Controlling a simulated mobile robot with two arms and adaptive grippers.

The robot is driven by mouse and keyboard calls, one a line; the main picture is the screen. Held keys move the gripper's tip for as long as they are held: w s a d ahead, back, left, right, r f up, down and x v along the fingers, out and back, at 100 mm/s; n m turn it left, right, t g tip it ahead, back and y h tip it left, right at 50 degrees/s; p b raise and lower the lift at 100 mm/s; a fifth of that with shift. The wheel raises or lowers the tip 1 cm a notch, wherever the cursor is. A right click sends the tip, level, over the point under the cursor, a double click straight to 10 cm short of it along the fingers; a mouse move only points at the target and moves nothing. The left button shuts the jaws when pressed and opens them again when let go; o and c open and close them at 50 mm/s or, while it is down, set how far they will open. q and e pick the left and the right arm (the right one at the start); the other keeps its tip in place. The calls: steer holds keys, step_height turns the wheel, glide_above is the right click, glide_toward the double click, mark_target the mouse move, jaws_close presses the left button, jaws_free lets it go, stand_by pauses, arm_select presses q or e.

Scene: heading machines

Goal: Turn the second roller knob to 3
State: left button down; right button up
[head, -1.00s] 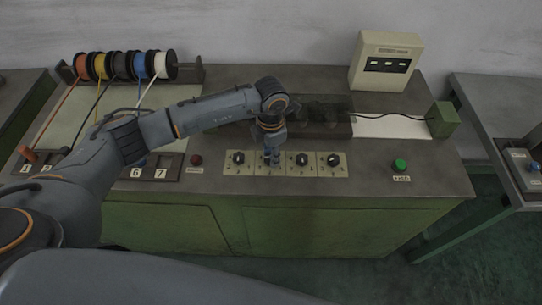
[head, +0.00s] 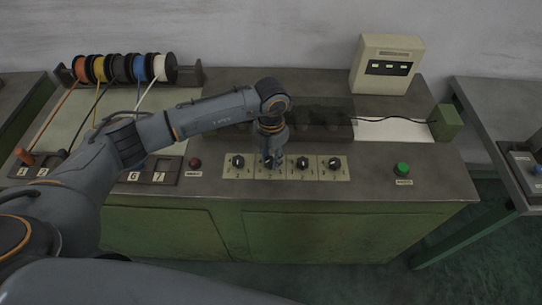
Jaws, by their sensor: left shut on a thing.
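A row of black roller knobs on pale plates lies on the front of the green machine's top. The first knob (head: 238,161), the third knob (head: 302,163) and the fourth knob (head: 334,163) are uncovered. The second knob's plate (head: 268,174) shows below my left gripper (head: 270,160), which points down from above and is shut on the second knob. The gripper hides most of that knob, so I cannot read its setting. My right gripper is not in view.
A red button (head: 195,163) sits left of the knobs and a green button (head: 402,168) to the right. Coloured wire spools (head: 120,68) stand at the back left. A display box (head: 385,64) stands at the back right. The top between the knobs and green button is clear.

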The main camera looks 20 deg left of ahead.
mark_target(271, 160)
arm_select(q)
steer(key=c, duration=1)
jaws_free()
step_height(271, 160, up, 12)
steer(key=shift+r, duration=0.1)
